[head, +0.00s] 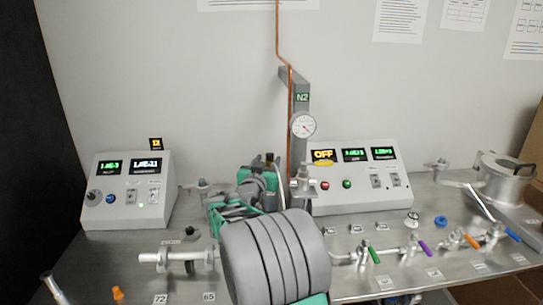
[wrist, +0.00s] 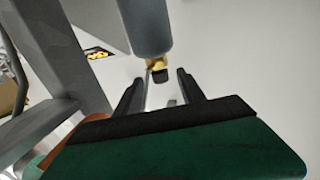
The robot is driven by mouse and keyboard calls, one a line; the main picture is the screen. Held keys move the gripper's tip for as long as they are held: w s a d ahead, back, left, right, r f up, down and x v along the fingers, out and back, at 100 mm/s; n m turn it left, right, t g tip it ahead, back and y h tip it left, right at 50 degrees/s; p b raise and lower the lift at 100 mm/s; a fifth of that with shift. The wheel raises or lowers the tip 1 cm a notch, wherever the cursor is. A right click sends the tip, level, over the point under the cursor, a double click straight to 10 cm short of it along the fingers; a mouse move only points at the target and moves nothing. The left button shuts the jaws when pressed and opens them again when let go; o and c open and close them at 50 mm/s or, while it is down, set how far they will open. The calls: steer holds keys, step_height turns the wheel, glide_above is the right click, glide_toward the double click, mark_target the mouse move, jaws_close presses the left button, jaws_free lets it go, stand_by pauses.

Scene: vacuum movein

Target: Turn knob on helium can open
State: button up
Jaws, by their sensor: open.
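In the wrist view, my gripper (wrist: 160,72) is open, its two dark fingers spread apart. A blue-grey cylinder (wrist: 146,28), which looks like the helium can, enters from the top of the picture. At its end is a brass fitting (wrist: 155,62) with a small black knob (wrist: 160,76). The knob appears in the gap between the fingers, with space on both sides. I cannot tell how deep it lies between them, and no contact shows. I cannot make out the can or its knob clearly in the head view.
In the head view, a metal bench (head: 350,240) carries a left control box (head: 128,190), a right control box (head: 352,180) and several coloured-handle valves. An N2 post (head: 301,110) with a gauge (head: 303,125) stands behind. A lidded chamber (head: 500,178) stands at right. Grey framing (wrist: 62,60) fills the wrist view's left.

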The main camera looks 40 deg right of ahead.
steer(key=p+x, duration=0.1)
steer(key=x, duration=0.6)
jaws_close()
stand_by(0.3)
